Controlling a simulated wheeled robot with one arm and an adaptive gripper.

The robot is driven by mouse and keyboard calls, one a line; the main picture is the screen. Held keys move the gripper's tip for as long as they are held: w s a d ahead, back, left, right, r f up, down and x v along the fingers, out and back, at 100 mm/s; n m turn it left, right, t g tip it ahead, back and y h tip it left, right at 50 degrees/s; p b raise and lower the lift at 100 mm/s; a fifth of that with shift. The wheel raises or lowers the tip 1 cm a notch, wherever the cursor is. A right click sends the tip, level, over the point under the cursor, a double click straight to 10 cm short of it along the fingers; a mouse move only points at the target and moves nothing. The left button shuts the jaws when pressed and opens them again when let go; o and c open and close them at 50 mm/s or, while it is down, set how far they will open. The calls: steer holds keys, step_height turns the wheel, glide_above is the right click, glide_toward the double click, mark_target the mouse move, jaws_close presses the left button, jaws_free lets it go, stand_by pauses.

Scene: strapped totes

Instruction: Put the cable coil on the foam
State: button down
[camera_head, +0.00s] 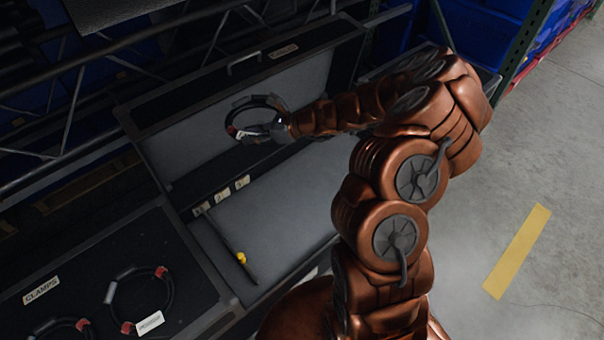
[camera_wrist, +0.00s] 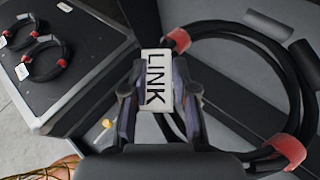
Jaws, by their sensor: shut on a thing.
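My gripper (camera_head: 277,130) is shut on a black cable coil (camera_head: 235,115) with red bands and grey sleeves. It holds the coil up in front of the open case's lid. In the wrist view, a white tag reading "LINK" (camera_wrist: 158,80) stands between the fingers of my gripper (camera_wrist: 160,100), and the coil (camera_wrist: 297,85) loops to the right. The grey foam (camera_head: 285,210) lines the bottom of the open case, below the coil. My arm hides part of the foam's right side.
A closed case labelled "CLAMPS" (camera_head: 42,290) at lower left bears two similar coils, one whole (camera_head: 171,290). Dark rack bars run behind.

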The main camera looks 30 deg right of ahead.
step_height(320, 180, down, 4)
steer(key=w+d+f+b, duration=0.1)
steer(key=w+d+b, duration=0.1)
steer(key=b, duration=0.3)
steer(key=m+t+h+b, duration=0.5)
steer(key=m+h+b, duration=0.25)
steer(key=b, duration=2.65)
glide_above(320, 189)
step_height(320, 189, down, 28)
steer(key=shift+a+f+b, duration=0.1)
steer(key=shift+f+b, duration=2.1)
steer(key=shift+f, duration=2.75)
steer(key=c, duration=0.9)
jaws_free()
steer(key=p+v, duration=0.4)
steer(key=v, duration=0.6)
steer(key=shift+s+r, duration=0.15)
steer(key=shift+s, duration=0.15)
steer(key=shift+s+d+r, duration=0.2)
steer(key=shift+s+d, duration=0.05)
steer(key=shift+s, duration=0.4)
